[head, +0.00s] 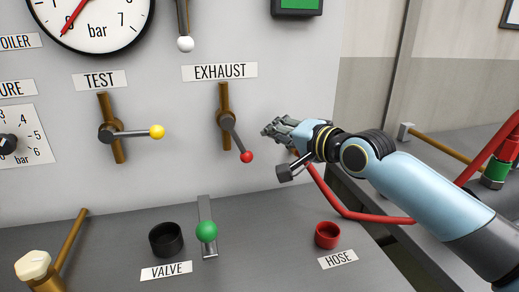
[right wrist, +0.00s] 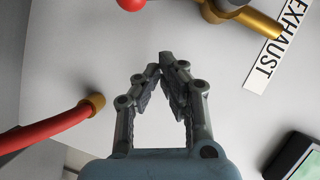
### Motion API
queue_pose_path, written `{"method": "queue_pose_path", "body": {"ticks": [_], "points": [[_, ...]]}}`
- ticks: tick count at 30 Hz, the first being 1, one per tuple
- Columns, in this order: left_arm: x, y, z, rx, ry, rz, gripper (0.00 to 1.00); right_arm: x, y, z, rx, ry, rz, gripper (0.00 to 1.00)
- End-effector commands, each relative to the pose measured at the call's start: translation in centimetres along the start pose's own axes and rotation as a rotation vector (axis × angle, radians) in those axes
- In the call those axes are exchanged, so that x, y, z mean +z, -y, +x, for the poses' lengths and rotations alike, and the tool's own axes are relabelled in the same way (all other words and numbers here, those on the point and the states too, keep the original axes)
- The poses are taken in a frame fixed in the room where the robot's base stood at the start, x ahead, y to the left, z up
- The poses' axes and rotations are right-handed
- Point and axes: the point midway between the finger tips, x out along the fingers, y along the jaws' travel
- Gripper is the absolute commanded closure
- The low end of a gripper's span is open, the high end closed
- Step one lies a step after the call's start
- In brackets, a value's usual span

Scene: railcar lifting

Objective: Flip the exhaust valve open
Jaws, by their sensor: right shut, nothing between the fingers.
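The exhaust valve (head: 227,122) is on the grey panel under the EXHAUST label (head: 219,71). It has an upright brass pipe and a grey lever with a red ball end (head: 246,156), and the lever points down and to the right. My right gripper (head: 268,130) is shut and empty, a little to the right of the lever and apart from it. In the right wrist view my right gripper (right wrist: 163,65) has its fingertips together, with the red ball (right wrist: 131,4) and brass pipe (right wrist: 262,22) cut off at the top edge. My left gripper is not in view.
A TEST valve (head: 118,132) with a yellow ball lever (head: 157,132) is to the left. A green ball lever (head: 206,232), a black cup (head: 166,239) and a red cup (head: 327,235) are on the ledge below. A red hose (head: 345,208) runs beneath my right arm.

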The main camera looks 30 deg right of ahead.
Motion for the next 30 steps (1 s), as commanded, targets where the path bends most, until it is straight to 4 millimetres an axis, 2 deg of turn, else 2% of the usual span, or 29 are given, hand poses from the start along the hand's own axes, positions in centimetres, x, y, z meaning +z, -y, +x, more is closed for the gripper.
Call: {"method": "queue_pose_path", "body": {"ticks": [1, 7, 18, 23, 26, 30], "points": [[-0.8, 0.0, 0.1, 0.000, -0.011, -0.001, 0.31, 0.5, 0.0, 0.7, -0.001, 0.001, 0.006, 1.00], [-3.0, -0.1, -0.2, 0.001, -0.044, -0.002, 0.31, 3.1, 0.1, 1.0, 0.000, -0.001, 0.003, 1.00], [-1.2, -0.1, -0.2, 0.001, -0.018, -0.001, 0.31, 3.9, 0.0, 1.2, 0.001, -0.001, -0.001, 1.00], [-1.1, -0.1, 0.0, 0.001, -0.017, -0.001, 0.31, 4.0, -0.1, 1.3, -0.006, -0.001, 0.014, 1.00], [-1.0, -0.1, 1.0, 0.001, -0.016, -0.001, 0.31, 4.8, -0.8, 1.6, -0.042, 0.000, 0.092, 1.00], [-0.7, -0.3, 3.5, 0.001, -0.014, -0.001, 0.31, 6.2, -1.6, 2.3, -0.121, 0.000, 0.259, 1.00]]}}
